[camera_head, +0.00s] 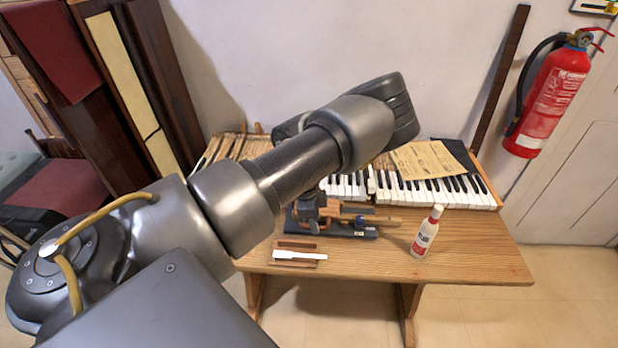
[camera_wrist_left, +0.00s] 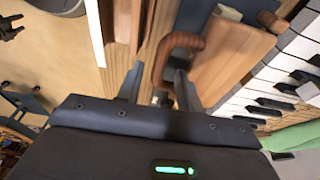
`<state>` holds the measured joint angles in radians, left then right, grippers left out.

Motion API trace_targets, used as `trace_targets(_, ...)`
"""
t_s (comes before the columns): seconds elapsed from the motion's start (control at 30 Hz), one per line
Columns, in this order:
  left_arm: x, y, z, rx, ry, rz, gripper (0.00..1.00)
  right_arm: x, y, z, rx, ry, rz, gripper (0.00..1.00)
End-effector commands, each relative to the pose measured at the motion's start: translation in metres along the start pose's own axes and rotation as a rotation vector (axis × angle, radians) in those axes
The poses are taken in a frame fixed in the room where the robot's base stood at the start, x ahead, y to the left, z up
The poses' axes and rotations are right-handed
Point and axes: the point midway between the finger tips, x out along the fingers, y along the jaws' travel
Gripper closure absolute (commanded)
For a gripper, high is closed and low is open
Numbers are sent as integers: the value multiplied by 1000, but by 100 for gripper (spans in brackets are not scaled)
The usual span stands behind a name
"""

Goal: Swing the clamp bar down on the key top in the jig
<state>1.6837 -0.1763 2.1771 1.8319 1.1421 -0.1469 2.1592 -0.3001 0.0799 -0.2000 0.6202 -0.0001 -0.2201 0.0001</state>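The jig (camera_head: 355,232) is a dark base with wooden parts on the table, partly hidden by my left arm in the head view. In the left wrist view, a wide wooden block (camera_wrist_left: 232,58) and a brown hooked bar (camera_wrist_left: 178,42), perhaps the clamp bar's handle, show close up. My left gripper (camera_wrist_left: 160,82) has its two fingers apart. The bar's bent end lies between or just beyond them; I see no grip on it. A white key top (camera_head: 298,256) lies on a small wooden holder in front of the jig. Any key top inside the jig cannot be made out.
The table's right side is clear.

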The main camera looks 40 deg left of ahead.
Motion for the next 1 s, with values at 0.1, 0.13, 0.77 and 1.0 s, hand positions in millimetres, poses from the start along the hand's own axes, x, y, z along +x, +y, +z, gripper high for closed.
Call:
trace_targets(0.1, -13, 0, -3, 0, 0, 0, 64, -8, 0, -1, 0, 0, 0, 43)
trace_targets(0.13, -16, 0, -3, -1, 0, 0, 64, -9, 0, -1, 0, 0, 0, 43)
trace_targets(0.77, -47, 0, -10, 0, 0, 0, 64, -24, 0, -2, 0, 0, 0, 43)
trace_targets(1.0, -47, 0, -10, 0, 0, 0, 64, -24, 0, -2, 0, 0, 0, 43)
